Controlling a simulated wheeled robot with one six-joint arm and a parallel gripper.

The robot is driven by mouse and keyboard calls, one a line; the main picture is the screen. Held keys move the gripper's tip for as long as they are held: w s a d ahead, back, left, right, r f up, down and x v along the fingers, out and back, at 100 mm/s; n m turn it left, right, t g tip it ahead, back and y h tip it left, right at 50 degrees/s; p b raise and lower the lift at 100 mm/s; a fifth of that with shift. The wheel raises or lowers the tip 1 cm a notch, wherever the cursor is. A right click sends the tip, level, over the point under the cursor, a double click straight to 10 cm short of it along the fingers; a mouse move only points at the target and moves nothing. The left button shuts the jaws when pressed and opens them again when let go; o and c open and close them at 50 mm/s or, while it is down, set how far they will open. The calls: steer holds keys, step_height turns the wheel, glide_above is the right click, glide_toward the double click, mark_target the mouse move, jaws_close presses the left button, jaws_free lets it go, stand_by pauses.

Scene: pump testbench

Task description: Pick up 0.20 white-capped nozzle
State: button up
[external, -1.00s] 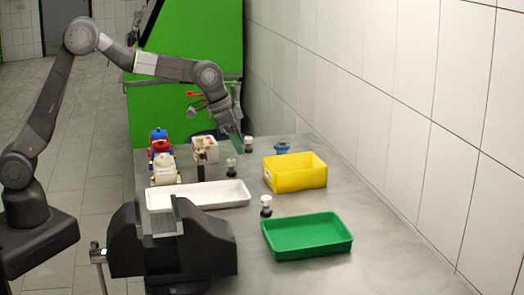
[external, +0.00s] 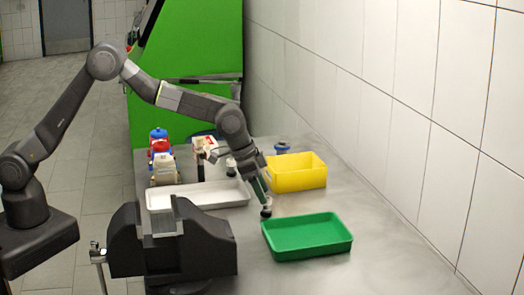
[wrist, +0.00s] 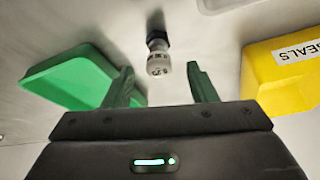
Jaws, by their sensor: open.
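A small nozzle with a white printed cap and dark base (external: 266,211) stands on the table between the white tray and the green tray. It also shows in the wrist view as the white-capped nozzle (wrist: 158,56), just ahead of the fingers; its print is too small to read surely. My gripper (external: 264,196) is just above the nozzle, pointing down. In the wrist view, my gripper's green fingers (wrist: 161,80) are open, with the nozzle roughly centred between them and beyond their tips. Another small white-capped nozzle (external: 231,162) stands farther back, partly hidden.
A green tray (external: 307,252) lies close by on the near right. A yellow bin (external: 298,182) labelled SEALS in the wrist view stands behind it. A white tray (external: 240,199) lies to the left, with a dark vise (external: 180,255) in front. A tiled wall borders the right.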

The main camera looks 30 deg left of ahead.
mark_target(266, 206)
steer(key=shift+p+x, duration=0.8)
steer(key=shift+x, duration=1.65)
steer(key=c, duration=1.1)
